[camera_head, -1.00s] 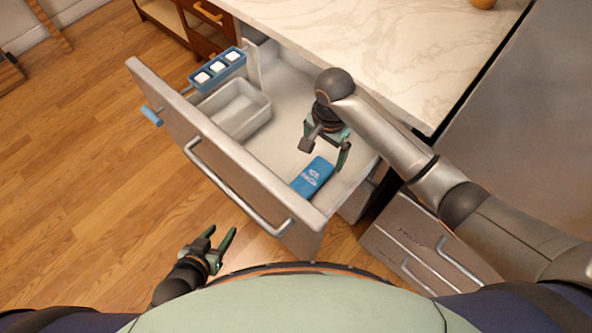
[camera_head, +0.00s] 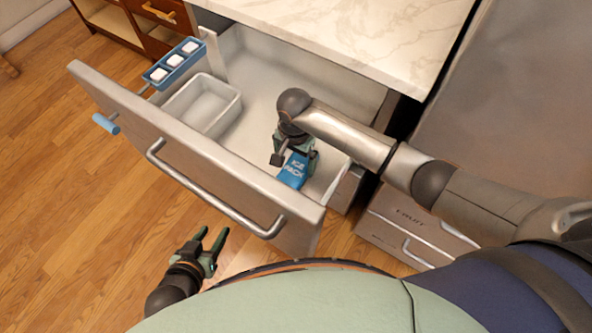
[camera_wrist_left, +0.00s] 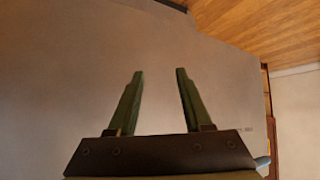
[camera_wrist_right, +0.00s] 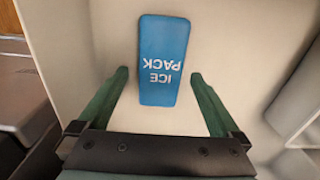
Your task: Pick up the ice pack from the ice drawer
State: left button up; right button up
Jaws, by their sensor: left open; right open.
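The blue ice pack (camera_head: 293,171), lettered "ICE PACK", lies flat on the floor of the open ice drawer (camera_head: 262,93), near its front right corner. My right gripper (camera_head: 296,160) is inside the drawer over the ice pack, pointing down and open. In the right wrist view the ice pack (camera_wrist_right: 164,60) shows between and beyond the two open fingers (camera_wrist_right: 160,82); I cannot tell whether they touch it. The gripper hides part of the pack in the head view. My left gripper (camera_head: 213,240) is open and empty, outside the drawer front, and also shows open in the left wrist view (camera_wrist_left: 156,78).
A white bin (camera_head: 204,105) and a blue ice cube tray (camera_head: 172,63) with white cubes are at the drawer's left end. The drawer front has a long bar handle (camera_head: 212,190). A marble counter (camera_head: 375,32) overhangs behind. Another drawer marked "FRUIT" (camera_head: 410,220) sits lower right.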

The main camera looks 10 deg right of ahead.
aim_at(295, 170)
notch_tip(295, 170, down, 4)
jog(key=shift+w+f+b, duration=0.1)
jog(key=shift+b, duration=0.5)
jog(key=shift+c, duration=0.4)
jog(key=c, duration=1.2)
